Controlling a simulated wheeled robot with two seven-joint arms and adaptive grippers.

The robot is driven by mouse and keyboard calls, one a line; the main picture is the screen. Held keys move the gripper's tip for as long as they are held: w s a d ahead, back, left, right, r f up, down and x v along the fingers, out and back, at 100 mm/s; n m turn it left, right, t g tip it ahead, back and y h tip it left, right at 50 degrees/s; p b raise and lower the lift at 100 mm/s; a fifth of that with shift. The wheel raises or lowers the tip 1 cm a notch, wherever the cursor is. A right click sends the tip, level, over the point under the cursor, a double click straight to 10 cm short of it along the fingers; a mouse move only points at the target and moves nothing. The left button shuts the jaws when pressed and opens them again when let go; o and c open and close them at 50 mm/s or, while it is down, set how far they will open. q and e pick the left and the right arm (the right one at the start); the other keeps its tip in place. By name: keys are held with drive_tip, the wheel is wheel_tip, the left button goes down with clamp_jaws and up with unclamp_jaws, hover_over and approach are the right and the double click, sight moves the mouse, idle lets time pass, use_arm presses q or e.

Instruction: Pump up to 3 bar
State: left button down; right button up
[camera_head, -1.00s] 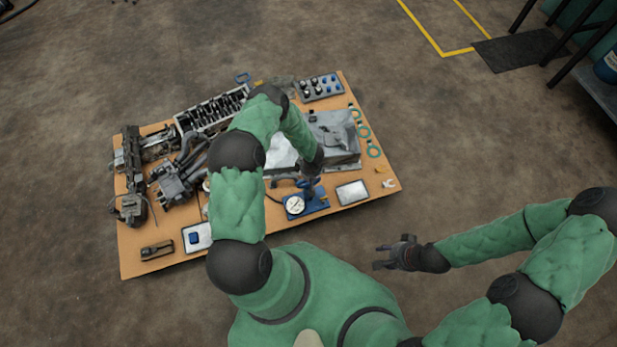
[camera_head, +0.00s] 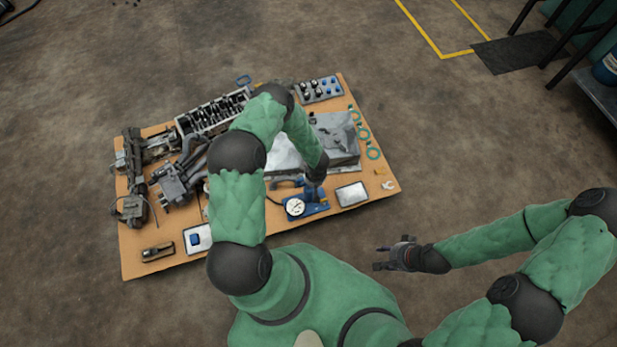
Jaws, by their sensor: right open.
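A blue pump (camera_head: 318,208) with a round white-faced gauge (camera_head: 295,207) stands near the front edge of the board. The gauge reading is too small to tell. My left arm reaches over the board, and its gripper (camera_head: 314,190) is at the top of the pump, mostly hidden by its own wrist. I cannot tell whether its fingers are closed on the pump. My right gripper (camera_head: 384,258) is open and empty, off the board to the right of the pump.
The wooden board (camera_head: 240,253) carries dark engine parts (camera_head: 180,183), a cylinder head (camera_head: 215,110), a grey metal block (camera_head: 335,140) and green rings (camera_head: 364,134).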

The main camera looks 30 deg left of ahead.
use_arm(q)
wheel_tip(320, 180, up, 11)
drive_tip(key=d, duration=0.1)
drive_tip(key=shift+s+f, duration=0.2)
drive_tip(key=shift+s, duration=0.1)
idle(0.4)
